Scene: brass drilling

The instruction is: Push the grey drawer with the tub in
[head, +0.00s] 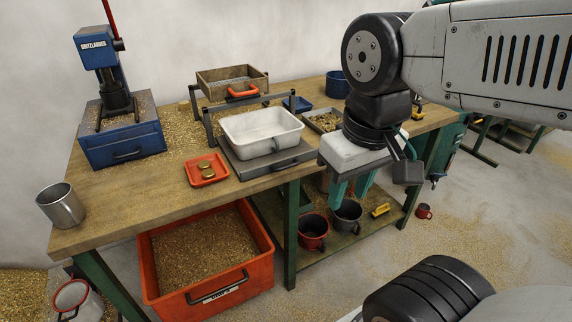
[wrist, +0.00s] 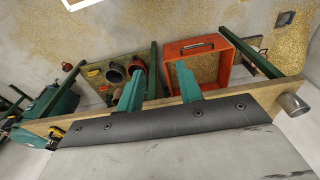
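The grey drawer (head: 288,163) sits on the bench top and juts toward the front edge, with a dark handle on its front. The white tub (head: 262,145) stands upright on it. My gripper (head: 349,193) hangs in front of the bench, to the right of and nearer than the drawer, apart from it. Its two teal fingers point down with a clear gap and nothing between them. The fingers also show in the wrist view (wrist: 158,75), where I cannot make out the drawer or tub.
A grey rack with a wooden sieve (head: 232,83) stands behind the tub. A red tray (head: 206,172) with brass pieces lies left of the drawer. A blue press (head: 120,138) and steel mug (head: 61,207) are further left. A red crate (head: 207,262) and mugs (head: 313,231) are below.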

